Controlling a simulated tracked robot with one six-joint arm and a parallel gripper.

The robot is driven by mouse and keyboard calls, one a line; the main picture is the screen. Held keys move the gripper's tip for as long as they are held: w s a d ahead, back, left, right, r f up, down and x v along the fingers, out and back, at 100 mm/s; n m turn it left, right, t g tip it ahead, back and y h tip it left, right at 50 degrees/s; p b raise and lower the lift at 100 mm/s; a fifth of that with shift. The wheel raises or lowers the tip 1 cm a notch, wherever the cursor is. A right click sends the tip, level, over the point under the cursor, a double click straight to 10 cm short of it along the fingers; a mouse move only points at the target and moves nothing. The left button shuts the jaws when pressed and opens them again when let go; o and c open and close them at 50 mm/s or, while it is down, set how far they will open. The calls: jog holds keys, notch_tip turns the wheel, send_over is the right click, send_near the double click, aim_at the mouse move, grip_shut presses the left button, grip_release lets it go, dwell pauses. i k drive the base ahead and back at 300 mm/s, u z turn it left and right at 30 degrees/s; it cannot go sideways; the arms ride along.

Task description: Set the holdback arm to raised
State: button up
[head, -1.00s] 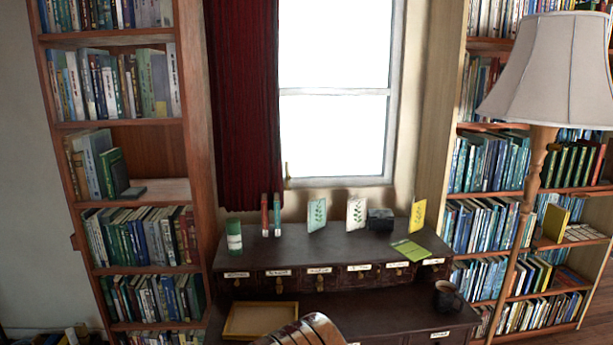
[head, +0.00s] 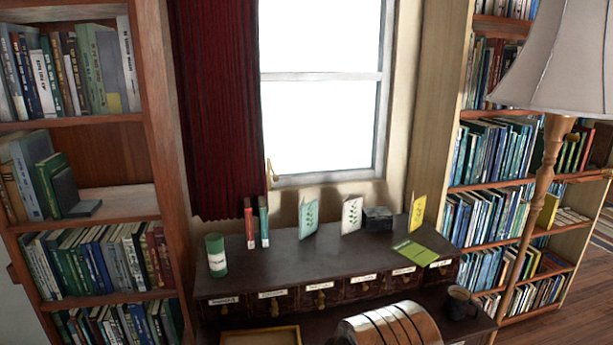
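The holdback arm seems to be the small brass piece (head: 271,172) at the lower right edge of the dark red curtain (head: 212,110), beside the window frame. It looks roughly upright, but it is too small to tell its exact setting. The curtain hangs straight down on the left side of the window. My gripper is not in view.
A dark desk (head: 300,262) with small labelled drawers stands below the window, bearing a green canister (head: 216,256), cards and a mug (head: 458,303). Bookcases flank the window; a lamp (head: 560,65) stands right.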

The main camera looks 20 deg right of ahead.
aim_at(275, 178)
jog(key=i, duration=0.15)
jog(key=u, duration=0.2)
jog(key=k, duration=0.9)
jog(key=u, duration=0.55)
jog(key=k, duration=0.45)
jog(key=u, duration=0.45)
jog(key=i, duration=1.4)
jog(key=z, duration=0.4)
jog(key=i, duration=0.75)
jog(key=z, duration=0.45)
